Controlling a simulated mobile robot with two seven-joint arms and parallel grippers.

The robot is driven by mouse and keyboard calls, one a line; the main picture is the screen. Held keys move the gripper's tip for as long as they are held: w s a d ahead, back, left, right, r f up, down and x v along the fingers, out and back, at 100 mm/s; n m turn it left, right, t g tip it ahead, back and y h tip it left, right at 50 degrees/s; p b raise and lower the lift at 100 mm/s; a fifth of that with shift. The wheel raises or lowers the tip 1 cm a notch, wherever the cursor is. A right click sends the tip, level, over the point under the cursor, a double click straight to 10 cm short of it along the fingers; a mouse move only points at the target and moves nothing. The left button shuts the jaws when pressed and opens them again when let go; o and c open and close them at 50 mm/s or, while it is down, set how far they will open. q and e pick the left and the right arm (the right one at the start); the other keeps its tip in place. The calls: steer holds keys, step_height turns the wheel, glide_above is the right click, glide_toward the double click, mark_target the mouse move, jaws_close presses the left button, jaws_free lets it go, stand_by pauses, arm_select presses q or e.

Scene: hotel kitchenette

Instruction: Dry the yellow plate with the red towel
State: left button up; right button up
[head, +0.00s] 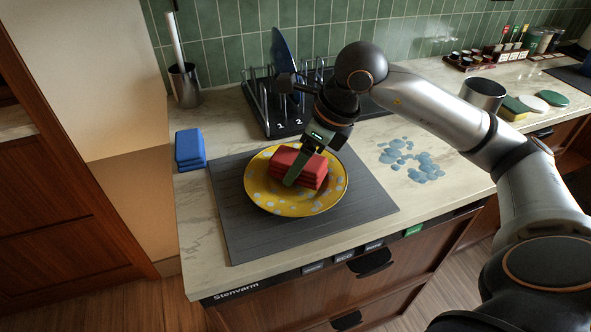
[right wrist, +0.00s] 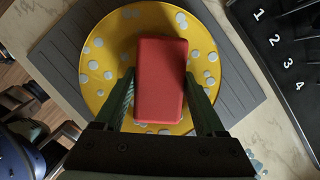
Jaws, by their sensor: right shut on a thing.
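The yellow plate (head: 258,193) lies on a grey ribbed mat (head: 236,226) on the counter. Pale spots that look like water drops cover it, and they also show on the plate in the right wrist view (right wrist: 108,45). The folded red towel (head: 311,170) is on the plate, a little right of its middle. My right gripper (head: 299,170) comes down from above and is shut on the towel; in the right wrist view its two fingers flank the towel (right wrist: 160,78). Whether the towel presses on the plate is hard to tell. My left gripper is not in view.
A folded blue cloth (head: 189,148) lies left of the mat. A dish rack (head: 262,108) holding a blue plate (head: 283,58) stands behind it. A wet patch (head: 410,160) is on the counter at right. Sponges (head: 515,108) and a metal canister (head: 484,93) stand farther right.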

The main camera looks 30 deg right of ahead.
mark_target(293, 189)
steer(key=shift+w+d, duration=0.2)
steer(key=shift+d, duration=0.2)
steer(key=shift+s+a+r, duration=0.1)
steer(key=shift+s+a, duration=0.45)
steer(key=shift+a, duration=0.35)
steer(key=shift+s+a, duration=0.5)
steer(key=shift+a, duration=0.35)
steer(key=shift+w+d+b, duration=0.2)
steer(key=shift+w+d, duration=0.1)
steer(key=shift+d, duration=0.2)
steer(key=shift+w+d+b, duration=0.15)
steer(key=shift+w+d, duration=0.15)
steer(key=shift+d, duration=0.2)
steer(key=shift+w+d, duration=0.5)
steer(key=shift+d, duration=0.25)
